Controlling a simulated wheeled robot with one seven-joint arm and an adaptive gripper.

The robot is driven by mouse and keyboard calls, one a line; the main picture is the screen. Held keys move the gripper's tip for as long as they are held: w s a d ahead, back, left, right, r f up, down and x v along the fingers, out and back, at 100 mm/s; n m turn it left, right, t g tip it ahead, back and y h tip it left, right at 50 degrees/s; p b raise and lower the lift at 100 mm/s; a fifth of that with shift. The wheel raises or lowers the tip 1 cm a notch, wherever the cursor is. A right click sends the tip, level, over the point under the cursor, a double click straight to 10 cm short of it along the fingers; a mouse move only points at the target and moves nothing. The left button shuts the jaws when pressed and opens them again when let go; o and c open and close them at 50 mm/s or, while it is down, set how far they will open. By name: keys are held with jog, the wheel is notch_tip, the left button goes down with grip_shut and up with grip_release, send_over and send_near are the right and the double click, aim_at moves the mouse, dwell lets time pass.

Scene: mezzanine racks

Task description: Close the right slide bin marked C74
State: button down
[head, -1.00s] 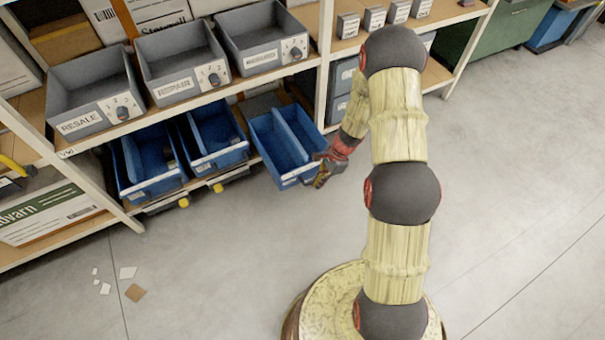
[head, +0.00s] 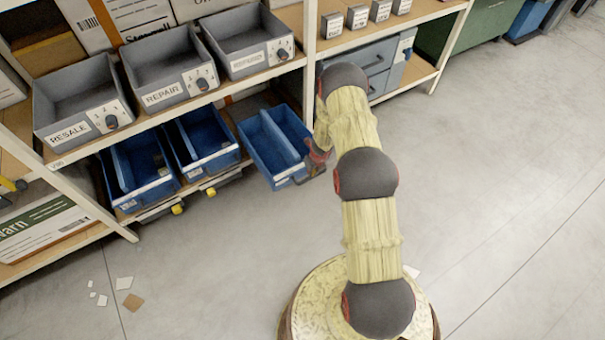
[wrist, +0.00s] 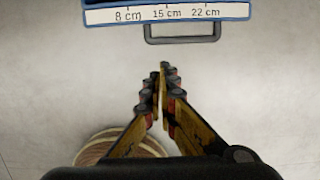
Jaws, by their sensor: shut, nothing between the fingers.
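The right slide bin (head: 262,152) is a blue, divided bin on the lower shelf. It sticks out over the floor, farther than the two blue bins to its left. In the wrist view its front edge (wrist: 165,14) carries a strip reading 8 cm, 15 cm and 22 cm, with a grey bar handle (wrist: 183,39) below. I cannot read a C74 mark. My gripper (head: 310,178) is by the bin's front right corner in the head view. In the wrist view my gripper (wrist: 163,70) is shut and empty, its tips apart from the handle in the picture.
Two blue bins, the left (head: 142,172) and middle (head: 207,140), sit on the same shelf. Grey bins marked RESALE (head: 82,108) and REPAIR (head: 168,75) stand above. A white rack post (head: 309,60) rises just behind the right bin.

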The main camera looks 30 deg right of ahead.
jog(key=shift+w+a+f+b, duration=0.1)
jog(key=shift+w+f+b, duration=0.25)
jog(key=shift+w+f, duration=0.95)
jog(key=shift+w+d+f+b, duration=0.1)
jog(key=shift+w+f+b, duration=0.5)
jog(key=shift+f, duration=1.15)
jog(key=shift+w+a+f+b, duration=0.1)
jog(key=shift+w+f+b, duration=0.05)
jog(key=shift+w+f, duration=1.25)
jog(key=shift+s+f, duration=0.1)
jog(key=shift+f, duration=0.05)
